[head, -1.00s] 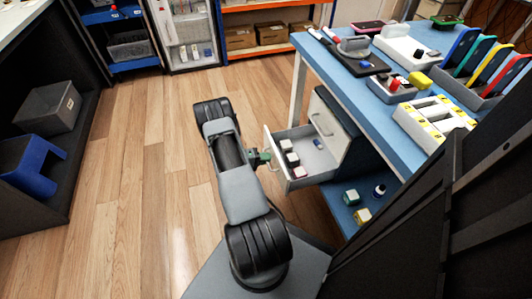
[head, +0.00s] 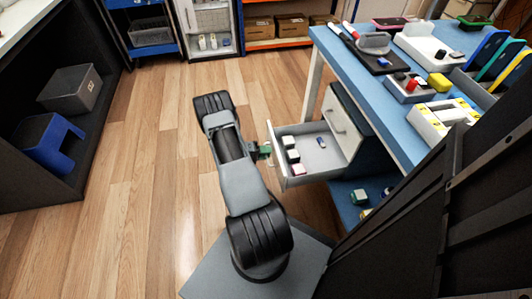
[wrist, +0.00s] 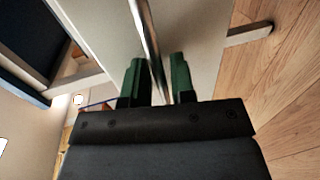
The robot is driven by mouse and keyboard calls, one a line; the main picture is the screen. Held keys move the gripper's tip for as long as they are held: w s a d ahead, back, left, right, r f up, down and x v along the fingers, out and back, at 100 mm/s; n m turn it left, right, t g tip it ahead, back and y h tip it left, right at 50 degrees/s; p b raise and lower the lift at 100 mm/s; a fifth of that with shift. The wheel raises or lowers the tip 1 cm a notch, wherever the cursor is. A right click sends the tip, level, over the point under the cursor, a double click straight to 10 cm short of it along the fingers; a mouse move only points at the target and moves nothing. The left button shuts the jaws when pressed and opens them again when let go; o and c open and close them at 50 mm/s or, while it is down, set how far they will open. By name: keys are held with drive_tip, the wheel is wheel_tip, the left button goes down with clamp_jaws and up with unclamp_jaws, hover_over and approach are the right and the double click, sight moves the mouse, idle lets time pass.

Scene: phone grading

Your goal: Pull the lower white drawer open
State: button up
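The lower white drawer (head: 312,172) stands well out from the white cabinet (head: 345,127) under the blue table. Several small white blocks and a blue piece lie inside it. My gripper (head: 264,150) is at the outer face of the drawer front. In the wrist view my gripper (wrist: 160,78) has its green fingers on either side of the metal drawer handle (wrist: 149,35). The drawer moves along with it, so it appears shut on the handle, though the exact contact is hard to see. The drawer's white front (wrist: 195,30) lies behind the handle.
The blue table (head: 400,110) carries trays and phones on the right. A dark shelf (head: 95,125) with a grey bin (head: 72,90) and a blue stand (head: 48,145) is at the left. Wood floor (head: 150,180) is clear between the shelf and my arm.

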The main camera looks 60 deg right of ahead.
drive_tip(key=shift+o, duration=0.7)
drive_tip(key=p+v, duration=0.2)
drive_tip(key=v, duration=1.1)
drive_tip(key=shift+w+a+p, duration=0.25)
drive_tip(key=shift+a+p, duration=0.1)
